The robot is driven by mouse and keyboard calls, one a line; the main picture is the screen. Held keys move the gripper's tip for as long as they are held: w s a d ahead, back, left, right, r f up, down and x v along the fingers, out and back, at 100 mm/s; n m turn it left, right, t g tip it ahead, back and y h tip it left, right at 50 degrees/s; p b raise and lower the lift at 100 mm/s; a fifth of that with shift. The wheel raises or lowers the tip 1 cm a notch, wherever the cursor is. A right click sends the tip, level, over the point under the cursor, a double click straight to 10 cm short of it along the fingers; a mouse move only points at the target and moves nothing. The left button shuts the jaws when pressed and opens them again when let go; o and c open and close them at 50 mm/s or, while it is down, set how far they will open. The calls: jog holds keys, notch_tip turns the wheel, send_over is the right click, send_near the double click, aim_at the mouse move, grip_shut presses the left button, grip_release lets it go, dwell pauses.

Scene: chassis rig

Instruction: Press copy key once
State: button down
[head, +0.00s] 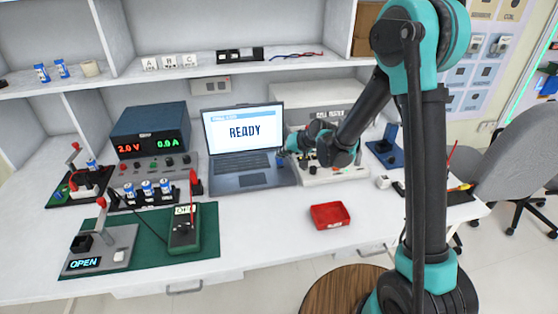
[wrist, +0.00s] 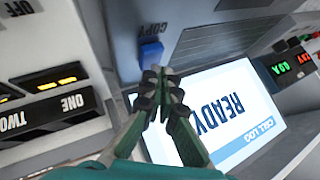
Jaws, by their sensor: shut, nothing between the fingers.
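The copy key (wrist: 151,52) is a small blue block labelled COPY in the wrist view, on the grey front part of the laptop. The laptop screen (head: 243,131) reads READY and appears upside down in the wrist view (wrist: 231,105). In the head view my fingertips are hard to make out.
A pale device (head: 330,176) stands right of the laptop; its panel with ONE, TWO and OFF labels (wrist: 55,105) is close to my gripper. A power supply (head: 150,132) stands left. A red tray (head: 329,215) lies in front, with clear table around it.

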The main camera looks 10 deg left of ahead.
aim_at(281, 160)
jog(key=shift+f, duration=0.45)
dwell(0.6)
jog(key=shift+r, duration=0.85)
jog(key=shift+r, duration=2.5)
